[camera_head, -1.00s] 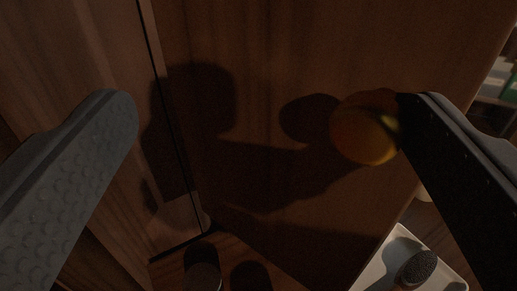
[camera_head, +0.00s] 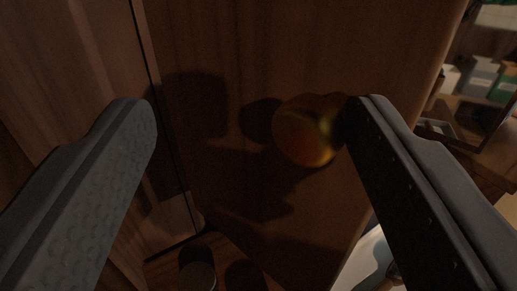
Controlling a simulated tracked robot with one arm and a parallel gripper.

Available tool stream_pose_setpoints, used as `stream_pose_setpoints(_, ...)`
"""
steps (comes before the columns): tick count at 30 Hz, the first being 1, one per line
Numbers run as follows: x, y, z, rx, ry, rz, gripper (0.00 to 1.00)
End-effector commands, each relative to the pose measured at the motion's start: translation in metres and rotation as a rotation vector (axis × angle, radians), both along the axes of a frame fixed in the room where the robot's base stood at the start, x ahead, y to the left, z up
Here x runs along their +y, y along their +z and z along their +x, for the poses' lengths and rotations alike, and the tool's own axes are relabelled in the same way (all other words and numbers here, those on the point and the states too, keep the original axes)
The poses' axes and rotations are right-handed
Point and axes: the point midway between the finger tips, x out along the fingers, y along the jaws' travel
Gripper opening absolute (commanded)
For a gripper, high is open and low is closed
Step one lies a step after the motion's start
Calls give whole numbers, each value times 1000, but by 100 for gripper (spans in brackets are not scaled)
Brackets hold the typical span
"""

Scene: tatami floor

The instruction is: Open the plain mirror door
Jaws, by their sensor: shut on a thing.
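The door (camera_head: 240,45) is a plain brown wooden panel filling the middle of the view; no mirror surface shows. Its right edge stands clear of the shelves beyond. A dark seam runs down its left side. A round gold knob (camera_head: 303,132) sticks out from it. My gripper (camera_head: 252,106) has one finger on each side of the view. The right fingertip overlaps the knob's right side; the left finger looks apart from it in this view. Shadows fall across the panel, and the door's upper part is out of view.
A wooden panel (camera_head: 85,50) stands left of the seam. Shelves with boxes (camera_head: 480,75) show at the far right. A pale object (camera_head: 365,262) lies low behind the right finger. Dark round shapes (camera_head: 197,272) are at the bottom on brown wood.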

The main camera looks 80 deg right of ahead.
Motion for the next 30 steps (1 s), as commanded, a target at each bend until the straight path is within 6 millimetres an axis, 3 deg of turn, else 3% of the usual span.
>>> stream_pose_setpoints(2,2,2,1,-5,-1,-3,43)
stream_pose_setpoints(9,45,0,-11,-6,2,-1,43)
stream_pose_setpoints(15,64,1,-16,-6,0,-3,43)
stream_pose_setpoints(30,73,0,-19,-3,1,-1,41)
